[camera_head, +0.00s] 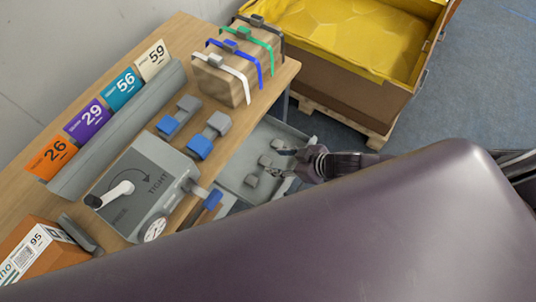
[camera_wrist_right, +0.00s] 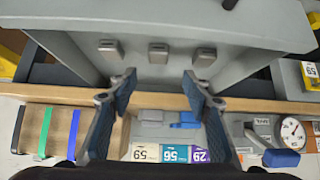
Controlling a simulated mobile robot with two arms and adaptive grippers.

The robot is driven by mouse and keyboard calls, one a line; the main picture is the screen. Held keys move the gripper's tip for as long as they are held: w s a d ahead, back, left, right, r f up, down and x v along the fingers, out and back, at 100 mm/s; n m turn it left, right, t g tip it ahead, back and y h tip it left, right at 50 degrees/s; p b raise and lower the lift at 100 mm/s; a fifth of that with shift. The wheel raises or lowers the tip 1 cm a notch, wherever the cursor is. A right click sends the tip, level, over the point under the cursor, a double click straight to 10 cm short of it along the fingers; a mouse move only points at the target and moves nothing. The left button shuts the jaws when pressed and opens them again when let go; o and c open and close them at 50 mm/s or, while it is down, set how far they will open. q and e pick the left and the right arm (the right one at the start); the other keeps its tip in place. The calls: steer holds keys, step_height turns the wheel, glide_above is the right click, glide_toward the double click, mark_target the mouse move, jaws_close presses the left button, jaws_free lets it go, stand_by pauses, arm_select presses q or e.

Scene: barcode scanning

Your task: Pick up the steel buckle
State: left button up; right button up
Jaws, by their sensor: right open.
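Small grey metal buckles lie in a grey tray (camera_head: 234,178) beside the table's edge. One buckle (camera_head: 264,160) is in the middle, another (camera_head: 277,144) is farther back, and a third (camera_head: 251,181) is nearer. The wrist view shows them in a row: a left buckle (camera_wrist_right: 110,48), a middle buckle (camera_wrist_right: 158,52) and a right buckle (camera_wrist_right: 203,55). My right gripper (camera_head: 284,164) is over the tray's right side, open and empty. In the wrist view its fingers (camera_wrist_right: 158,80) stand apart, with the middle buckle beyond the gap. My left gripper is out of view.
The wooden table (camera_head: 190,77) holds a strapped box (camera_head: 222,84), blue-and-grey pieces (camera_head: 201,147), numbered cards (camera_head: 87,117) and a crank tensioner (camera_head: 140,190) with a gauge. A yellow-lined bin (camera_head: 350,40) stands behind. My large arm link covers the lower right.

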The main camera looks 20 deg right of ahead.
mark_target(265, 161)
steer(key=shift+s+d+f, duration=0.1)
steer(key=shift+d, duration=0.7)
steer(key=shift+f, duration=0.15)
steer(key=shift+x, duration=0.85)
steer(key=shift+w+a+f+p, duration=0.25)
steer(key=shift+a+f+p, duration=0.05)
steer(key=shift+a+p, duration=0.15)
steer(key=x, duration=0.3)
steer(key=shift+w+a+f+p, duration=0.2)
steer(key=shift+a+p, duration=0.15)
steer(key=shift+p, duration=0.05)
steer(key=shift+w+a+f, duration=0.2)
steer(key=shift+f, duration=0.1)
steer(key=shift+c, duration=0.5)
